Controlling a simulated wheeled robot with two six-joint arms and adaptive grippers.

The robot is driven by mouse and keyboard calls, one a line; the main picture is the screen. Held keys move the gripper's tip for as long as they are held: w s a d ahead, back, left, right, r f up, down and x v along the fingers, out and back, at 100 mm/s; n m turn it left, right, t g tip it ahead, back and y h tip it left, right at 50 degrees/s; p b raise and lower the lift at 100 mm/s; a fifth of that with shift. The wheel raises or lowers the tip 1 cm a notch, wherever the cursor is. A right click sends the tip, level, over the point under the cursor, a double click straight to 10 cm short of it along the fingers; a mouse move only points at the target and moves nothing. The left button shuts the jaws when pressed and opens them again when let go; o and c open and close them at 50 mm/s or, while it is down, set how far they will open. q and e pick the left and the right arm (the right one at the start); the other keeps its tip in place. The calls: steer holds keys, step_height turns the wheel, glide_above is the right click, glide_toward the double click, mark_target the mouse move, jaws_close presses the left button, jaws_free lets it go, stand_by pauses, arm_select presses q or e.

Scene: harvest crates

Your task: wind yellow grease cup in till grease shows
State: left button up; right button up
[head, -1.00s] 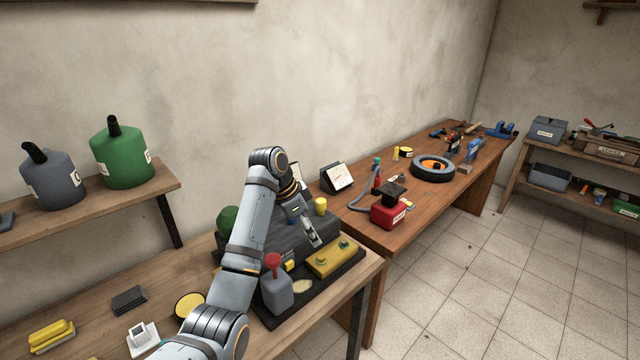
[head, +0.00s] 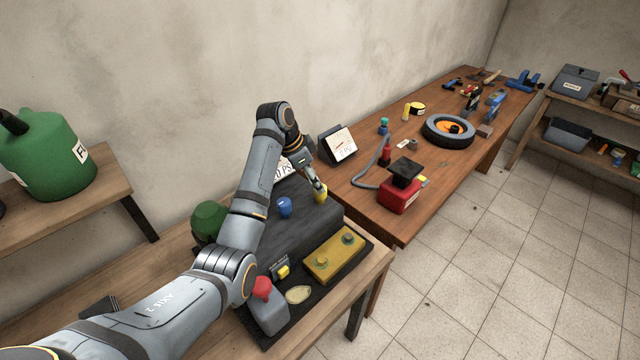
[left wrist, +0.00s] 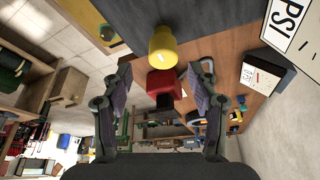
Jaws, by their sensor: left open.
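The yellow grease cup (head: 321,195) stands on the dark block (head: 310,222) on the near bench, partly covered by my left gripper in the head view. My left gripper (head: 318,188) is at the cup. In the left wrist view the yellow cup (left wrist: 163,46) lies ahead of the spread fingers of my left gripper (left wrist: 157,82), which are open with nothing between them. I cannot tell from the head view whether a finger touches the cup. No grease can be made out. My right gripper is not in view.
A blue cup (head: 284,206) stands on the same block, left of the yellow one.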

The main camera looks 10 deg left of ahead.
arm_select(q)
steer(key=x, duration=0.4)
steer(key=shift+w+f+p, duration=0.35)
steer(key=shift+w+p, duration=0.05)
steer(key=shift+d+f, duration=0.1)
steer(key=shift+f, duration=0.05)
steer(key=shift+s+d, duration=0.1)
steer(key=shift+s, duration=0.05)
steer(key=shift+f, duration=0.15)
steer(key=shift+c, duration=0.8)
steer(key=c, duration=0.7)
steer(key=shift+c, duration=1.6)
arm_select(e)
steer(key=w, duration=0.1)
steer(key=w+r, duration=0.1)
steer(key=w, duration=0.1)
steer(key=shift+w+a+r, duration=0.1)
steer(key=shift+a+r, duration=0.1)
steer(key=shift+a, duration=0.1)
